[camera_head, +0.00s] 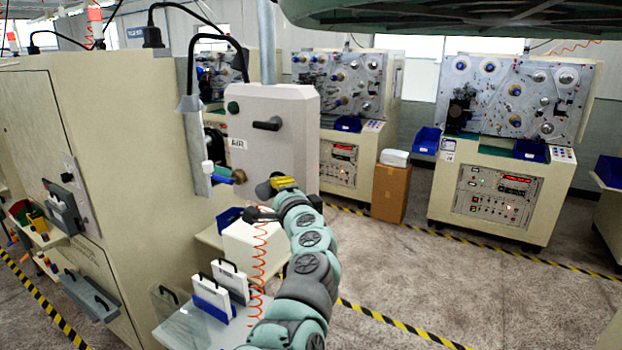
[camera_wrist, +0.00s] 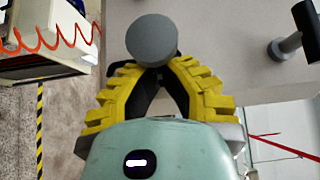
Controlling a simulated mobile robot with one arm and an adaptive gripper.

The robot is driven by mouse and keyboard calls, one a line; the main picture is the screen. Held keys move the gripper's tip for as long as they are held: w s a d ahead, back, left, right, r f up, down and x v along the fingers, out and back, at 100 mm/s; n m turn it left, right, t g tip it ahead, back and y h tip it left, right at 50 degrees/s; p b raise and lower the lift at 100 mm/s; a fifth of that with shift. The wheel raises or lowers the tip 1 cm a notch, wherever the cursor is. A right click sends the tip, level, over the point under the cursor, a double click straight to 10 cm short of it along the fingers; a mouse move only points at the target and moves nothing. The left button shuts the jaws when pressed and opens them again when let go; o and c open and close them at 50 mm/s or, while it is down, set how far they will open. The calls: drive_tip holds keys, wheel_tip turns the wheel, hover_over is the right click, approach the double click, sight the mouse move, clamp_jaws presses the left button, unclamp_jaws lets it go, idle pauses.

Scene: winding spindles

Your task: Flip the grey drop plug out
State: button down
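A grey round knob-like plug (camera_wrist: 152,39) faces me in the wrist view, in front of the pale side of a box. My gripper (camera_wrist: 152,70) has yellow ribbed fingers that lean together just under the plug's edge. The fingers look shut; the round face hides their very tips, so I cannot tell if they touch the plug.
A black handle (camera_head: 267,124) sticks out of the box's front. A blue-and-brass fitting (camera_head: 226,174) is left of my gripper. An orange coiled hose (camera_head: 260,260) hangs below, near a shelf with white and blue handled blocks (camera_head: 212,305). Open floor lies to the right.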

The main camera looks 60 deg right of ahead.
sight(270, 194)
drive_tip(key=shift+s+a+p, duration=0.2)
drive_tip(key=shift+a+p, duration=0.5)
drive_tip(key=shift+a, duration=0.85)
